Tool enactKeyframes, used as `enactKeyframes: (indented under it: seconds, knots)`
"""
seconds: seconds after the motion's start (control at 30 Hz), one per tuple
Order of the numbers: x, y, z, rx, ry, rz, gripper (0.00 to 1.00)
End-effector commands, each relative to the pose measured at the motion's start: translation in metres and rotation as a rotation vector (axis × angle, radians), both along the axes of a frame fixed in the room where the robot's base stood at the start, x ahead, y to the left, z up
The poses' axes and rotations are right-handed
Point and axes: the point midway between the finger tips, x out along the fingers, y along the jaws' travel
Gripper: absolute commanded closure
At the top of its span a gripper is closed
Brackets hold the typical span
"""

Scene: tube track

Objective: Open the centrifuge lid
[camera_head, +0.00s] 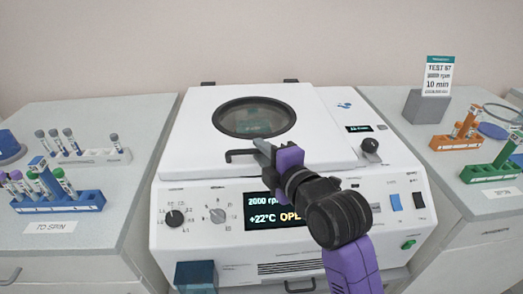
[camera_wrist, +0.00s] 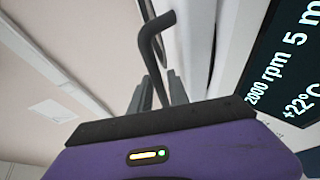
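The white centrifuge (camera_head: 180,205) stands in the middle of the head view. Its lid (camera_head: 205,110), with a round dark window (camera_head: 254,117), is down. A dark bent handle (camera_head: 238,153) sticks out at the lid's front edge. My gripper (camera_head: 262,147) is at the handle's right part. In the wrist view the handle (camera_wrist: 151,45) runs down between the two fingers of my gripper (camera_wrist: 158,88). The frames do not show clearly whether the fingers press on it. The display (camera_head: 276,209) reads 2000 rpm, +22°C and a partly hidden word starting "OPE".
Tube racks stand on the left bench (camera_head: 105,210) and more on the right bench (camera_head: 460,215). A knob (camera_head: 371,146) sits right of the lid. A sign (camera_head: 437,76) stands at the back right. Space above the lid is clear.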

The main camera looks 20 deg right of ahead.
Motion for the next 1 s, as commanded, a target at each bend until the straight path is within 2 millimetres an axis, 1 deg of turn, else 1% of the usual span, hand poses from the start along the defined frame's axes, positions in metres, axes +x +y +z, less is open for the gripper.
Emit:
enactKeyframes:
  seconds: [0.1, 0.3, 0.33, 0.43, 1.0]
  knots:
    - [0.0042, 0.0003, -0.0004, 0.000, -0.001, 0.000, 0.79]
    - [0.0043, 0.0003, -0.0005, 0.000, -0.001, 0.000, 0.79]
    - [0.0043, 0.0003, -0.0005, 0.000, -0.001, 0.000, 0.80]
    - [0.0042, 0.0001, -0.0006, 0.000, -0.001, -0.001, 1.00]
    - [0.0038, -0.0001, -0.0011, 0.000, 0.000, -0.001, 1.00]
